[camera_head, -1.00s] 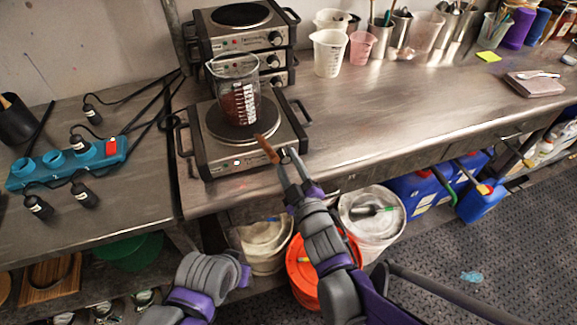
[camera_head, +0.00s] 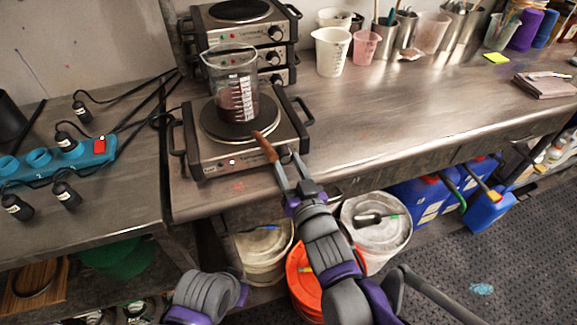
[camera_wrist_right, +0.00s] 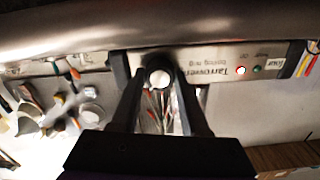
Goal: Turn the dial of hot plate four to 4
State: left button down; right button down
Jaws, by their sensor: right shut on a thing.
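The hot plate (camera_head: 197,160) in front carries a glass beaker (camera_head: 236,85) of dark red liquid on its round plate. In the right wrist view its front panel (camera_wrist_right: 215,67) appears upside down, with a label reading "Four" and a lit red lamp. My right gripper (camera_head: 278,157) is at the right end of the panel, shut on the dial. The dial's scale and pointer cannot be read. Only part of my left arm shows at the bottom; its gripper is out of view.
Stacked hot plates (camera_head: 242,38) stand behind. A blue socket strip (camera_head: 60,160) with black plugs lies left. Beakers (camera_head: 332,50) stand at the back. Buckets (camera_head: 375,222) stand below the bench. A brown stick-like thing (camera_head: 265,147) shows beside the right fingers. The bench's right middle is clear.

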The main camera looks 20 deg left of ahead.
jog(key=shift+m+b, duration=0.45)
jog(key=shift+m, duration=0.45)
jog(key=shift+c, duration=2)
grip_release()
jog(key=shift+s, duration=0.1)
jog(key=v, duration=1)
jog(key=shift+s+d+p, duration=0.25)
jog(key=shift+d+p, duration=0.05)
